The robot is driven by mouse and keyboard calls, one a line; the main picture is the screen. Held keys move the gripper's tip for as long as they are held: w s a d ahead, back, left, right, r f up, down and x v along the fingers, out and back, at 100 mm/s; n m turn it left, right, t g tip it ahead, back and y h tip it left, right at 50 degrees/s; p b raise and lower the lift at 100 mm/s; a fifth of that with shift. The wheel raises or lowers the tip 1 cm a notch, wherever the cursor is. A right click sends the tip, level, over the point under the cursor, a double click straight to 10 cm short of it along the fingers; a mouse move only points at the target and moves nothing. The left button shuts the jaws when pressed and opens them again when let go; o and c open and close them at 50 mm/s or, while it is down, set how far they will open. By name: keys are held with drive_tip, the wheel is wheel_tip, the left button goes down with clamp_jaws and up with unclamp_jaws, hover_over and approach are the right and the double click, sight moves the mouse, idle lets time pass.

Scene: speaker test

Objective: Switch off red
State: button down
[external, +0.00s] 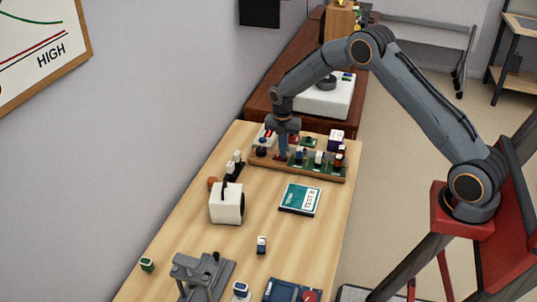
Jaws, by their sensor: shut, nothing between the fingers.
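My gripper (282,157) is at the end of the arm, pointing down over the left part of a wooden board (318,176). It is shut, with nothing visible in it. Its tip is close to the board, but I cannot tell whether it touches anything. A white unit (264,139) with small red and blue parts sits just left of my gripper. A small red part (294,139) shows just right of the gripper. Which of these is the red switch, and its position, is too small to tell. The gripper hides part of the board behind it.
In front are a white speaker-like box (227,204), a teal-and-white booklet (300,199) and a grey fixture (203,277). A wall borders the left. The table (180,236) has clear patches between objects.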

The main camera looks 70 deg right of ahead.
drive_tip(key=shift+s+a+f+t, duration=0.1)
drive_tip(key=shift+s+f+t, duration=0.2)
drive_tip(key=shift+s, duration=0.1)
drive_tip(key=shift+f, duration=0.25)
drive_tip(key=shift+w, duration=0.2)
drive_tip(key=shift+w+r+b, duration=0.1)
drive_tip(key=shift+w+b, duration=0.2)
drive_tip(key=shift+w+r, duration=0.2)
drive_tip(key=shift+w, duration=0.1)
drive_tip(key=shift+w+a+f, duration=0.15)
drive_tip(key=shift+w+f, duration=0.05)
drive_tip(key=shift+w, duration=0.15)
drive_tip(key=shift+s+r, duration=0.15)
drive_tip(key=shift+r, duration=0.25)
wheel_tip(320, 180, up, 14)
drive_tip(key=b, duration=0.1)
drive_tip(key=shift+d, duration=0.25)
